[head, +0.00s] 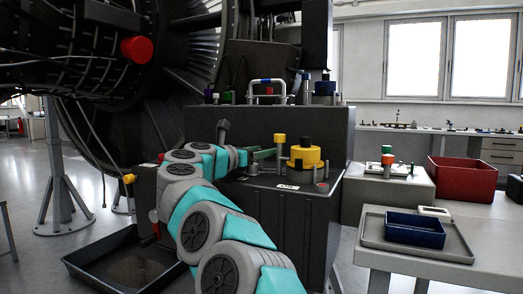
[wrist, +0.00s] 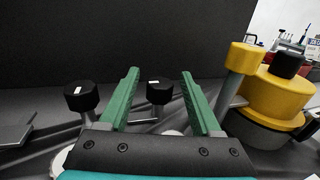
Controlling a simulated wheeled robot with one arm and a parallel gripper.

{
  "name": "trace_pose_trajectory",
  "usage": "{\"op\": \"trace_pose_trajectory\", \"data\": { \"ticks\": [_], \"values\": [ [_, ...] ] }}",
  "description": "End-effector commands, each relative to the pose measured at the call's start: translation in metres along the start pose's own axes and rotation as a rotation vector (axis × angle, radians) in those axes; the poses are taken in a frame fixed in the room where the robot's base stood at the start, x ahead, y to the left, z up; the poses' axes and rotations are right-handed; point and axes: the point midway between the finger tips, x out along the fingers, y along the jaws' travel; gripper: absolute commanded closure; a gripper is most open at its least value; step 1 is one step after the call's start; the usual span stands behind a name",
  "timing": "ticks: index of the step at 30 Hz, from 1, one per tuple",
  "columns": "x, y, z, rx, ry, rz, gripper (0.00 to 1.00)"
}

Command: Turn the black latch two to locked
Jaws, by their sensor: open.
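Two black-capped latch knobs stand on a grey surface in the wrist view: one at the left (wrist: 81,96) and one in the middle (wrist: 160,92). Each has a small white mark on its cap; I cannot read which is latch two. My gripper (wrist: 160,74) is open, with its green fingers on either side of the middle black knob, which shows between them with no visible contact. In the head view my gripper (head: 262,155) is over the top of the dark cabinet (head: 300,215), left of the yellow parts. My arm hides much there.
A yellow-capped post (wrist: 244,58) stands close right of the fingers, beside a yellow round housing (wrist: 274,93) with a black knob. A dark wall rises behind. In the head view, a blue tray (head: 414,230) and red bin (head: 462,180) sit at right.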

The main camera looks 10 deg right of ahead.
Motion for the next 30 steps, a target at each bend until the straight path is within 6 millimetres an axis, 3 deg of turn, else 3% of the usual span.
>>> {"op": "trace_pose_trajectory", "data": {
  "ticks": [5, 22, 30],
  "values": [
    [0.0, 0.0002, -0.0004, 0.0, 0.0, 0.0, 0.35],
    [-0.0001, 0.0002, -0.0005, 0.0, 0.0, 0.0, 0.99],
    [0.0, 0.0001, -0.0007, 0.0, 0.0, 0.001, 1.0]
  ]
}}
